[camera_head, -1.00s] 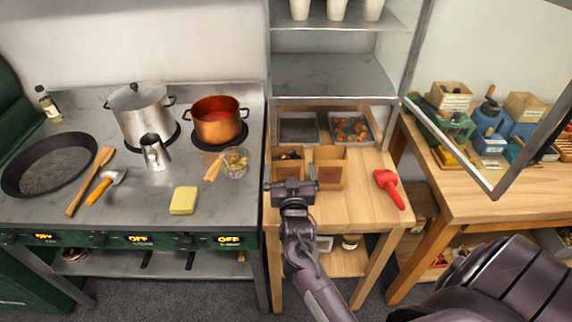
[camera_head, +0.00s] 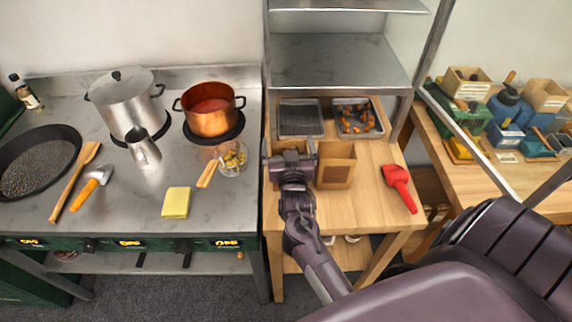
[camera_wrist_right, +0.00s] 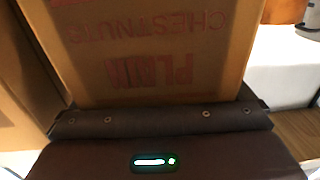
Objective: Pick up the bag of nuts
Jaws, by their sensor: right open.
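My right gripper (camera_head: 291,160) is open at the left paper bag on the wooden table, and covers most of it in the head view. In the right wrist view this brown bag (camera_wrist_right: 155,45) stands close in front of the gripper's dark body. Red print on it reads "PLAIN CHESTNUTS", upside down in the picture. I cannot tell whether the fingers touch its sides. A second open brown bag (camera_head: 335,172) stands just to the right of the gripper. My left gripper is not in view.
A dark tray (camera_head: 301,118) and a tray of orange-brown pieces (camera_head: 358,117) lie behind the bags. A red scoop (camera_head: 399,187) lies to the right. The stove at left holds a copper pot (camera_head: 210,110) and a glass jar (camera_head: 232,158). A metal shelf (camera_head: 340,62) overhangs behind.

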